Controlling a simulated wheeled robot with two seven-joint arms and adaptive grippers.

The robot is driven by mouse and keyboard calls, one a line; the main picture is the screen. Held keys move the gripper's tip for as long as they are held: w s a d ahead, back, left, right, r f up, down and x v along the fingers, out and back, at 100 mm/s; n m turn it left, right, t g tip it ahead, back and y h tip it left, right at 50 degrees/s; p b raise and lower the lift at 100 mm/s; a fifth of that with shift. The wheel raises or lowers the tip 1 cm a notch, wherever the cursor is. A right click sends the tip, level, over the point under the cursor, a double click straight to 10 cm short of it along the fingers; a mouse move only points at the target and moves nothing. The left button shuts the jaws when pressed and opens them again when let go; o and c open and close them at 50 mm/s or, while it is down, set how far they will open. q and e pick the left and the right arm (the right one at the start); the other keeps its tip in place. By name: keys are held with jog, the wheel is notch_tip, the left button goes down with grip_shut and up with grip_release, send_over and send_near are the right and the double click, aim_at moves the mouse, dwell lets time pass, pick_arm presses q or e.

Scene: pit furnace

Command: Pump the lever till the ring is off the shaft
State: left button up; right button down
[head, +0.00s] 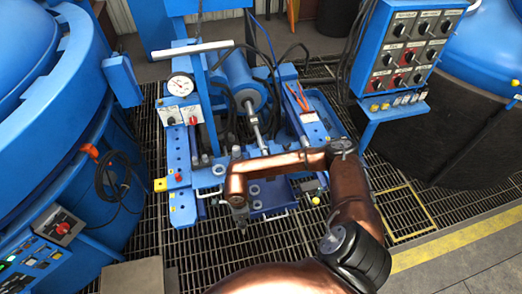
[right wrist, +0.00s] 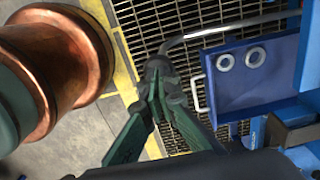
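A long white bar (head: 192,47), apparently the pump lever, lies almost level above the blue press at the back left. A silver shaft (head: 256,130) slants down from the blue cylinder (head: 238,82). I cannot tell for sure which part on it is the ring. My left gripper is not in view.
The blue tray (right wrist: 212,110) holds two grey rings (right wrist: 223,62) and has a white handle. A gauge (head: 180,88) stands on the press. A switch panel (head: 404,50) is at right, a blue tank (head: 60,110) at left. Open grating lies in front.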

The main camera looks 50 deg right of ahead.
aim_at(243, 228)
jog(key=f, duration=0.2)
jog(key=s+f+b, duration=0.1)
jog(key=f, duration=0.1)
jog(key=f+b, duration=0.1)
jog(key=f, duration=0.1)
jog(key=shift+s+a+f, duration=0.15)
jog(key=shift+a+f, duration=0.1)
jog(key=shift+a, duration=0.15)
jog(key=r+p, duration=0.2)
jog(key=r, duration=0.1)
jog(key=w+d+r+p, duration=0.1)
jog(key=r+p, duration=0.1)
jog(key=r, duration=0.2)
jog(key=w+r+p, duration=0.1)
jog(key=r+p, duration=0.1)
jog(key=r, duration=0.2)
jog(key=shift+w+d+r, duration=0.15)
jog(key=shift+d, duration=0.05)
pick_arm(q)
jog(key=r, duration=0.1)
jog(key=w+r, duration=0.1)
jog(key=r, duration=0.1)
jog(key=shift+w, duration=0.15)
